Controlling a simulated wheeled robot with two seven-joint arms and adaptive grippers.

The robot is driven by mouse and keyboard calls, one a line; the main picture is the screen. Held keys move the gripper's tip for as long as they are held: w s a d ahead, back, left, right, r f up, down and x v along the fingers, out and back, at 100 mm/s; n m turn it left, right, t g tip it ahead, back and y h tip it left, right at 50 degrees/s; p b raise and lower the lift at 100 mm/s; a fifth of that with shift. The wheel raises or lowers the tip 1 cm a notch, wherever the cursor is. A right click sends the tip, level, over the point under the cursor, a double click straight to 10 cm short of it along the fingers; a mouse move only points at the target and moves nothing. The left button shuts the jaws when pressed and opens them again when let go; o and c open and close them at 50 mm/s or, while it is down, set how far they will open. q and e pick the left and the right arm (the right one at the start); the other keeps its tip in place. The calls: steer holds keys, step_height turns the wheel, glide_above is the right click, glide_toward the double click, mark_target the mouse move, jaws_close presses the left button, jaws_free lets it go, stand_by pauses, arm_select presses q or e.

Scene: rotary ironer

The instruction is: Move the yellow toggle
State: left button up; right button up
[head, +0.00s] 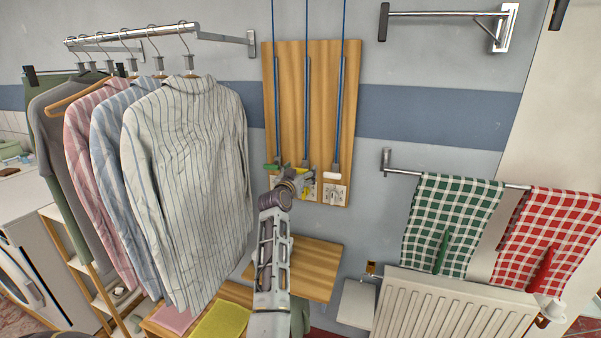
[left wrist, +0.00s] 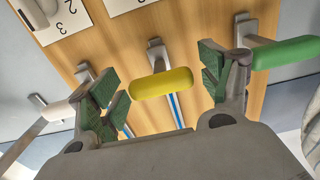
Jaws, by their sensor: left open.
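The yellow toggle (left wrist: 161,83) is a rounded bar on a metal holder in front of the wooden board (left wrist: 130,55), with a blue cord running from it. In the head view it is mostly hidden by my left gripper (head: 302,183), which is at the board's lower part. In the left wrist view the yellow toggle lies between the open fingers, with a gap on each side. A green toggle (left wrist: 285,53) is beside the right finger and a white toggle (left wrist: 62,111) beside the left finger. My right gripper is not in view.
Numbered labels (left wrist: 60,18) are on the board. Striped shirts (head: 188,150) hang on a rail to the left. A wooden shelf (head: 315,262) is below the board. Checked towels (head: 450,225) and a radiator (head: 450,305) are to the right.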

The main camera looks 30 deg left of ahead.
stand_by(0.3)
arm_select(q)
steer(key=c, duration=1.5)
steer(key=shift+o, duration=0.2)
steer(key=shift+r, duration=0.1)
